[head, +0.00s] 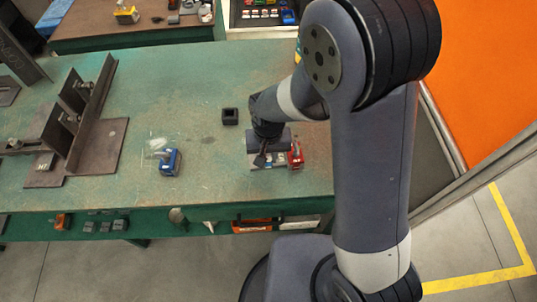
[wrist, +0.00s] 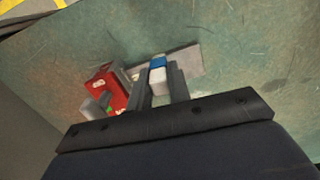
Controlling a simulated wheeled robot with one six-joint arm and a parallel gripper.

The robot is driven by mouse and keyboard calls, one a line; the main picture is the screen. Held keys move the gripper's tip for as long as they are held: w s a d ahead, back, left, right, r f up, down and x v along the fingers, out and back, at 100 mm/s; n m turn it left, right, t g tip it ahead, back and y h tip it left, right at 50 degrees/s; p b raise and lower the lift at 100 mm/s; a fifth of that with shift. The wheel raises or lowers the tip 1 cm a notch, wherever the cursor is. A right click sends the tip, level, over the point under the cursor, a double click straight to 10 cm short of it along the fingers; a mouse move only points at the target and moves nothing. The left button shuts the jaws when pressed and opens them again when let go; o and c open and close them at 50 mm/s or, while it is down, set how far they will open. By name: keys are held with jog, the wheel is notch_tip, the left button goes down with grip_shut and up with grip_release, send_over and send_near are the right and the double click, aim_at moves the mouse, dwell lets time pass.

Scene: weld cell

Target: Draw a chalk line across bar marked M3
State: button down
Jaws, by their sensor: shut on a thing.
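My gripper (wrist: 160,76) is shut on a white stick with a blue band, which looks like the chalk (wrist: 158,64), seen between the two fingers in the wrist view. A grey flat bar (wrist: 188,60) lies under and beyond the fingertips on the green bench. I cannot read a mark on it, and my fingers hide part of it. Whether the chalk touches the bar I cannot tell. In the head view my gripper (head: 264,156) is low over the bar (head: 268,166), near the bench's front edge, and the chalk is hidden.
A red device (wrist: 108,88) stands at the bar's left end in the wrist view; it is right of my gripper in the head view (head: 296,155). A blue device (head: 170,161), a dark square holder (head: 230,116) and a steel fixture (head: 88,125) stand on the bench (head: 180,95).

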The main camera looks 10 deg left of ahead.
jog(key=shift+w+a, duration=0.1)
jog(key=shift+w, duration=0.2)
jog(key=shift+w, duration=0.15)
jog(key=shift+w+a, duration=0.1)
jog(key=shift+w, duration=0.15)
jog(key=shift+w, duration=0.1)
jog(key=shift+w+a, duration=0.15)
jog(key=shift+w, duration=0.2)
jog(key=shift+w+a, duration=0.1)
jog(key=shift+w, duration=0.2)
jog(key=shift+w, duration=0.1)
jog(key=shift+w+a, duration=0.15)
jog(key=shift+w, duration=0.15)
